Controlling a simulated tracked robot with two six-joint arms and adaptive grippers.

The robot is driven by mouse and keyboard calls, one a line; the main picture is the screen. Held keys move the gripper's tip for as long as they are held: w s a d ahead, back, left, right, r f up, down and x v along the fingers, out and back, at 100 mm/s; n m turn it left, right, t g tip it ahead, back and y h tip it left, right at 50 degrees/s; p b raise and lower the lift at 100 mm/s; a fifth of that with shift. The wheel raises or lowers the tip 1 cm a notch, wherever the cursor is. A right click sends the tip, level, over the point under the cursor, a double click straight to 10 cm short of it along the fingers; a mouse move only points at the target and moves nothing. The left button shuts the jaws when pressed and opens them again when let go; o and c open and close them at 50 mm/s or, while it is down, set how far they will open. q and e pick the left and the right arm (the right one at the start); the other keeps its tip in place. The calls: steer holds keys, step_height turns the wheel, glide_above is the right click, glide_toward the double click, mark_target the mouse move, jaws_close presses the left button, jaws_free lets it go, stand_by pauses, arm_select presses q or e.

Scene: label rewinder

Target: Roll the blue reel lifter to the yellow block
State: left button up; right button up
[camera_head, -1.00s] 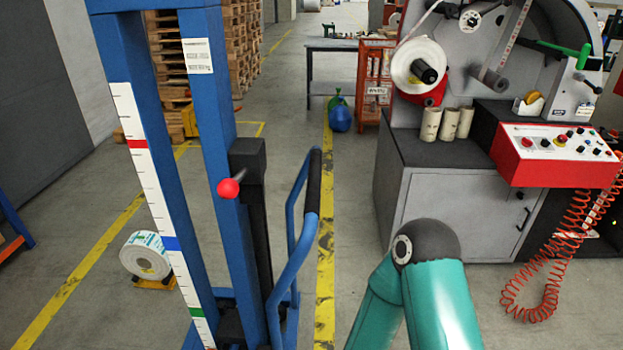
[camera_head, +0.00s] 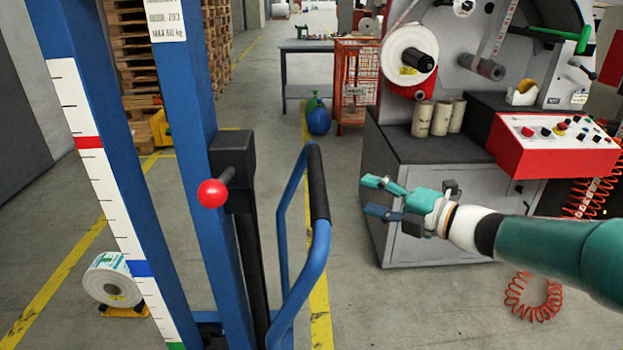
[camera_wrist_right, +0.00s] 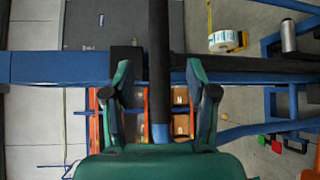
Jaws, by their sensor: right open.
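The blue reel lifter (camera_head: 183,160) stands upright at the left, with a white scale strip and a red-knobbed lever (camera_head: 212,193). Its blue push handle has a black grip (camera_head: 317,185). My right gripper (camera_head: 372,197) is open and empty, to the right of the grip and apart from it in the head view. In the right wrist view the black grip (camera_wrist_right: 159,60) shows between the spread fingers (camera_wrist_right: 160,74). A yellow block (camera_head: 122,311) lies on the floor under a white label reel (camera_head: 112,280), partly hidden behind the lifter's mast. My left gripper is out of view.
A grey machine cabinet (camera_head: 405,215) with a red control panel (camera_head: 550,145) stands close behind my right gripper. Pallets (camera_head: 135,55) stand behind the mast. Floor with yellow lines is open beyond the lifter.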

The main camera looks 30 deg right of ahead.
mark_target(314, 179)
steer(key=x, duration=1.5)
steer(key=shift+w+a+p, duration=0.1)
steer(key=shift+w+p, duration=0.1)
steer(key=shift+p, duration=0.15)
jaws_close()
